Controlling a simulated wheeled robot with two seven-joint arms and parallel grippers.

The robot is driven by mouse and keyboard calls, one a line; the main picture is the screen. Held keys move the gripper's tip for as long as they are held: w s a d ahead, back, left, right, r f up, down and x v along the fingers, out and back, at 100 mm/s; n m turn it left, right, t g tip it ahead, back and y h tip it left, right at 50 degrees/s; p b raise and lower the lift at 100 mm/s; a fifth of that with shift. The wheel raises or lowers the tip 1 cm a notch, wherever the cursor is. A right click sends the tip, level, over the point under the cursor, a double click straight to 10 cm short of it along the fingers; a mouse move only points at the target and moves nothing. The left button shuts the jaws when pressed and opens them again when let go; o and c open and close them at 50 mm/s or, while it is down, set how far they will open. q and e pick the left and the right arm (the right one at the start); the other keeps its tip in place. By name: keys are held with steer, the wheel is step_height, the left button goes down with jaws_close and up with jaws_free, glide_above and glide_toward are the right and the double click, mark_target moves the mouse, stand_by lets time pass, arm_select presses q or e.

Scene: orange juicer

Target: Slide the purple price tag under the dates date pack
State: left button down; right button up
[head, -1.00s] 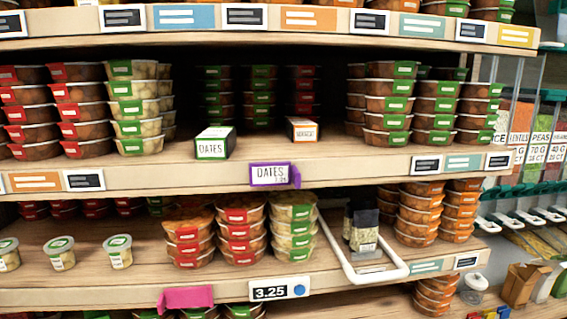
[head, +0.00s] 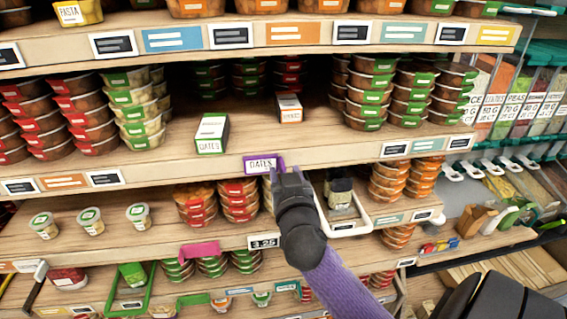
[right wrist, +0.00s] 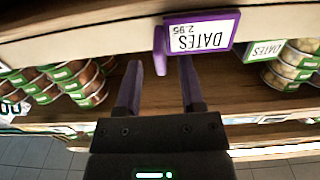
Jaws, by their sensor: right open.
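The purple price tag (head: 263,163), printed "DATES", sits on the front edge of the middle shelf in the head view. It also shows inverted in the right wrist view (right wrist: 203,34), reading "DATES 2.95". The dates date pack (head: 211,134), a white and green box, stands on that shelf behind and left of the tag. Its label end shows in the right wrist view (right wrist: 263,50). My right gripper (head: 286,171) is open at the tag's right end. In the right wrist view its fingers (right wrist: 160,72) are apart near the tag's purple side flap; contact is unclear. My left gripper is out of view.
An orange and white box (head: 289,108) stands right of the date pack. Stacked tubs flank both boxes. Shelf surface in front of the boxes is clear. Below are a "3.25" tag (head: 264,242), a pink tag (head: 200,249) and a white-framed tray (head: 350,228).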

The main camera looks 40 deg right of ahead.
steer(key=shift+x, duration=1)
steer(key=shift+a, duration=0.1)
jaws_close()
stand_by(0.6)
